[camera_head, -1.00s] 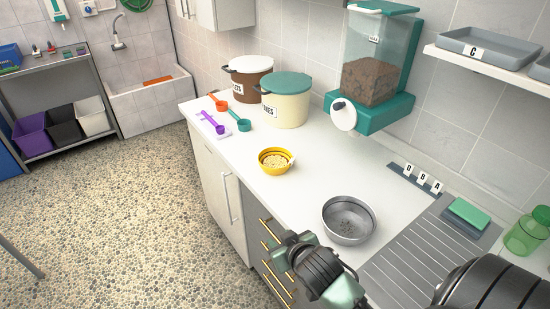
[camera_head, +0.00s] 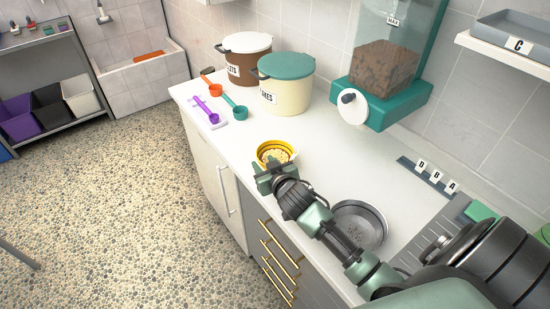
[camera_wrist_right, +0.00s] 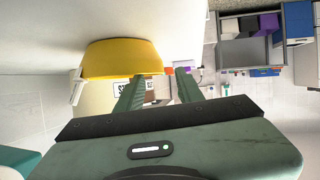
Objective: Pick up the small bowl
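The small yellow bowl (camera_head: 263,151), with pale pellets inside, stands upright on the white counter. My right gripper (camera_head: 272,172) is at its near side, partly covering it. The bowl also shows in the right wrist view (camera_wrist_right: 115,57), at the upper left. There my right gripper's two fingers (camera_wrist_right: 158,92) are apart with nothing between them. One finger overlaps the bowl's edge in the picture; I cannot tell whether it touches. A larger grey metal bowl (camera_head: 372,214) stands to the right, partly hidden by my right arm. My left gripper is not in view.
Behind stand a brown tub (camera_head: 244,67), a cream tub with teal lid (camera_head: 288,97) and a teal food dispenser (camera_head: 385,105). Scoops (camera_head: 207,109) lie at the counter's left end. A letter rack (camera_head: 428,180) and grooved drainer (camera_head: 425,240) are at right. Counter between tubs and yellow bowl is clear.

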